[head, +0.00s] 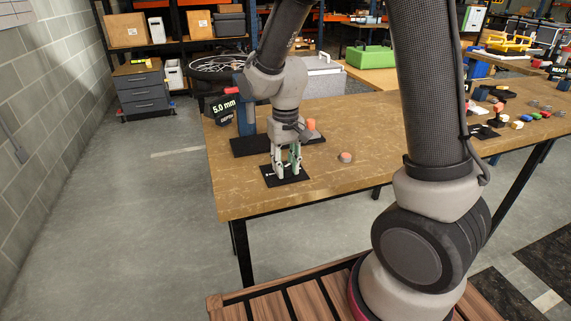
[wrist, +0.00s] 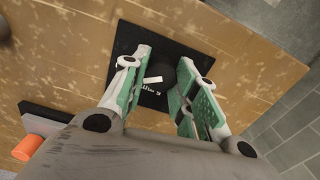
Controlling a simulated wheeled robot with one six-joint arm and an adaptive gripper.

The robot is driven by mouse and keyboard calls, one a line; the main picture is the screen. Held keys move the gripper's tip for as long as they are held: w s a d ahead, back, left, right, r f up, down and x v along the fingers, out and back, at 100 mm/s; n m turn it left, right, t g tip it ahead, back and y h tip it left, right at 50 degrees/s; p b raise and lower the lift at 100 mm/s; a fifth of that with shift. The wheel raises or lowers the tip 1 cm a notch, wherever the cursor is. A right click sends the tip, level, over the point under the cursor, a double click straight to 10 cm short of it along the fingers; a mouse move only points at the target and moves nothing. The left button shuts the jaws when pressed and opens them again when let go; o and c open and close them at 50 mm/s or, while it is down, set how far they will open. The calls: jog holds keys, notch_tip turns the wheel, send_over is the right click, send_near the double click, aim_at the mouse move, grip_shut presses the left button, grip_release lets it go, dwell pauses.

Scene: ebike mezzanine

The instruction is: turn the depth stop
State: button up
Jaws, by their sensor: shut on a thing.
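The depth stop shows in the wrist view as a dark round knob (wrist: 187,71) with a white pointer (wrist: 153,80), on a black plate (wrist: 146,99) with white lettering. The plate (head: 297,180) also shows in the head view, flat near the table's front left edge. My gripper (head: 286,172) points straight down over it. In the wrist view its green and grey fingers (wrist: 166,72) stand either side of the knob, shut on it. The fingers partly hide the plate and the knob's sides. A dark sign (head: 222,107) behind reads 5.0 mm.
A blue column (head: 245,118) on a dark base (head: 247,146) stands just behind my gripper. An orange-topped piece (head: 345,157) sits to the right on the wooden table (head: 370,130). Several small coloured parts lie at the far right.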

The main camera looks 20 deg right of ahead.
aim_at(286, 166)
jog(key=o, duration=1)
notch_tip(286, 166, up, 12)
jog(key=s+d+r+t, duration=0.2)
jog(key=s+d+r, duration=0.2)
jog(key=s+d, duration=0.3)
jog(key=s+d+r+m+t, duration=0.1)
jog(key=s+d+r+t, duration=0.1)
jog(key=s+d, duration=0.6)
jog(key=s+r, duration=0.1)
jog(key=s, duration=0.3)
jog(key=shift+r, duration=0.4)
